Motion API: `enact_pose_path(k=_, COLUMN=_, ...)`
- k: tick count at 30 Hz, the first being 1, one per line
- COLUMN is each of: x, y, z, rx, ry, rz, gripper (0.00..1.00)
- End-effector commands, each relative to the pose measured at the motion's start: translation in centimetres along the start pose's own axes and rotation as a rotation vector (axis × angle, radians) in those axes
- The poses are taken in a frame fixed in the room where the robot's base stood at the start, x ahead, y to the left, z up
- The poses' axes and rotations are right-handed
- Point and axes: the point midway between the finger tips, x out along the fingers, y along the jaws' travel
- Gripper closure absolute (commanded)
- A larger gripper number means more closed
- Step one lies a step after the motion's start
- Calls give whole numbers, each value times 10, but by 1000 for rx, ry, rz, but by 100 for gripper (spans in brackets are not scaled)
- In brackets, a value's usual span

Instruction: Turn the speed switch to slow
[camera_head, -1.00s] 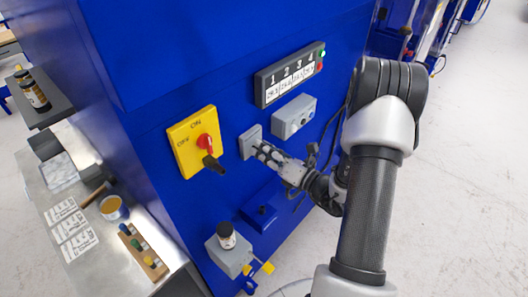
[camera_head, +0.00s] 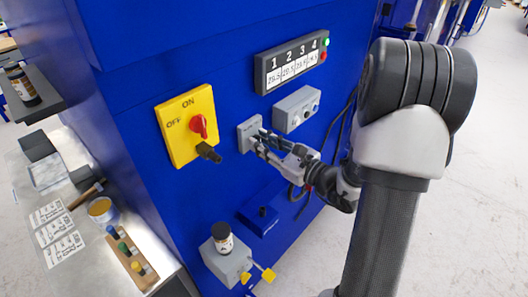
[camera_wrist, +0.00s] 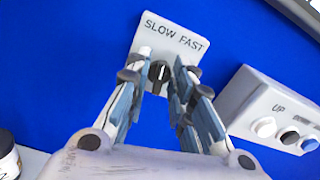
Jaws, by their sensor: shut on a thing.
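The speed switch is a grey plate (camera_head: 246,131) on the blue machine front; the wrist view shows its labels SLOW on the left and FAST on the right (camera_wrist: 186,34). Its small black knob (camera_wrist: 158,72) carries a light pointer mark and sits between my fingertips. My gripper (camera_head: 262,139) reaches in from the right and is shut on the knob, one finger on each side of it. In the wrist view my gripper (camera_wrist: 158,80) partly covers the lower plate. I cannot tell for sure which label the pointer faces.
A grey UP/DOWN button box (camera_head: 297,109) is right of the switch, with a numbered display panel (camera_head: 292,62) above. A yellow ON/OFF switch panel (camera_head: 182,141) with a red knob is to the left. A grey box (camera_head: 225,262) with a dark jar juts out below.

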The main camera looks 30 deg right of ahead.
Motion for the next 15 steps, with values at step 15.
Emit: enact_pose_path(k=15, x=0, y=2, z=-4, rx=-442, ry=-1, rz=-1, gripper=100)
